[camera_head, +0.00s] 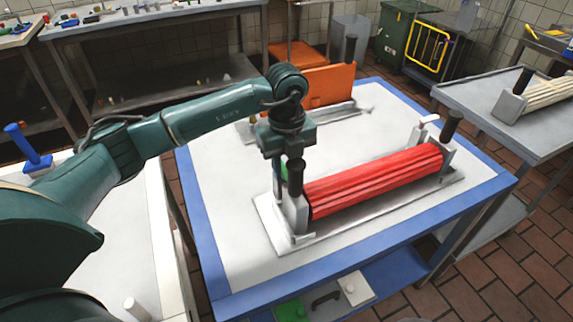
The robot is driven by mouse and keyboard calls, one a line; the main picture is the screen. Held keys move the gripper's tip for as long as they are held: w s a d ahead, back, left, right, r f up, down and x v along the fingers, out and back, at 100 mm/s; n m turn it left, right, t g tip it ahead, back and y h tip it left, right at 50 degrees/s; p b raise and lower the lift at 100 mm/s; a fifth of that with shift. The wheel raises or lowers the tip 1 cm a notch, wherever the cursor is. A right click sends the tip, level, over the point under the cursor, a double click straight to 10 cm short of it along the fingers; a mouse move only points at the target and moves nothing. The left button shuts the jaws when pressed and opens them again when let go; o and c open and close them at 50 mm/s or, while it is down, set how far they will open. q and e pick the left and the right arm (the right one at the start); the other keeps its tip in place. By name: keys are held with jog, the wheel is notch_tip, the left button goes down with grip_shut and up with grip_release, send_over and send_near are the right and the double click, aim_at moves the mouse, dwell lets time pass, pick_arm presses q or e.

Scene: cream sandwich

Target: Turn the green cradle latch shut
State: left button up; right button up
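A red ribbed roller (375,178) lies in a grey cradle (275,226) on the blue-edged table. A black knob (295,172) stands at its near left end and another black knob (451,124) at its far right end. A small green piece (284,171), seemingly the cradle latch, shows just left of the near knob, mostly hidden by my gripper and the knob. My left gripper (278,182) points down at this left end, close to the green piece. I cannot tell whether it touches it, and its fingers are too hidden to judge. My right gripper is out of view.
An orange panel (330,87) stands at the table's back edge, near a flat grey rail (330,119). A small white lever (429,119) is at the cradle's right end. The table's left front surface (235,255) is clear. A side table (470,98) is at right.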

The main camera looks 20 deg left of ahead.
pick_arm(q)
jog(key=shift+o, duration=0.9)
notch_tip(320, 180, up, 13)
jog(key=shift+b, duration=0.3)
